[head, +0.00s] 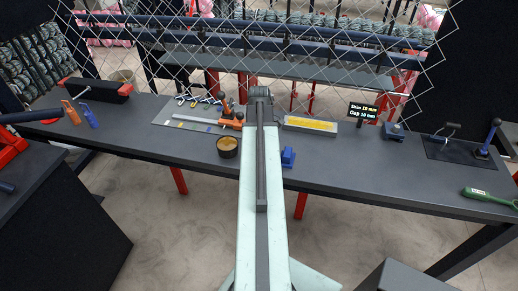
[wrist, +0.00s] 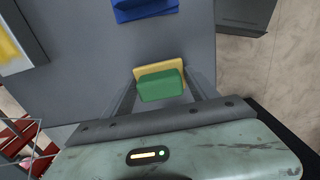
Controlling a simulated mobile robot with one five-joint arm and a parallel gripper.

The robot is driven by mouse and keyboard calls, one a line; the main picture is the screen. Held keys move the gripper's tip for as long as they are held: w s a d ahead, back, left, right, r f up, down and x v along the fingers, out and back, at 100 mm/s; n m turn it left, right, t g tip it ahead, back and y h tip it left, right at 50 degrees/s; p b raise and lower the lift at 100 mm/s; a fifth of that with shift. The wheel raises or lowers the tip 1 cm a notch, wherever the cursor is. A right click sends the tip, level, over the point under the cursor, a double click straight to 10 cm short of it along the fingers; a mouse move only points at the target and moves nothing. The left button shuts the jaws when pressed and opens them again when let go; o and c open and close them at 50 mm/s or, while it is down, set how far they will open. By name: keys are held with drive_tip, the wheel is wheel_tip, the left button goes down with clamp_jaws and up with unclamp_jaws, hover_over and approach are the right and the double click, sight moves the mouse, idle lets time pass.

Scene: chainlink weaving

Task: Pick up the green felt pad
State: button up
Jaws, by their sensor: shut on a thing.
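The green felt pad (wrist: 160,87) shows in the middle of the wrist view as a green block with a yellow layer along its far side. My gripper (wrist: 161,80) has one finger on each side of it and is shut on it. Beyond the pad is the dark grey bench surface; I cannot tell whether the pad touches it. In the head view I cannot make out the pad or my fingers, and my own arm covers the middle of the bench.
A blue block (wrist: 145,9) lies beyond the pad. On the bench (head: 340,168) stand a brown cup (head: 228,147), a tray with a yellow strip (head: 310,124), a small sign (head: 363,111) and a green-handled tool (head: 487,195). Chain-link mesh (head: 330,50) hangs behind the bench.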

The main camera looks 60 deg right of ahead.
wheel_tip(320, 180, up, 10)
drive_tip(key=p, duration=0.8)
drive_tip(key=shift+f+p, duration=0.25)
drive_tip(key=shift+p, duration=0.1)
drive_tip(key=shift+f, duration=0.1)
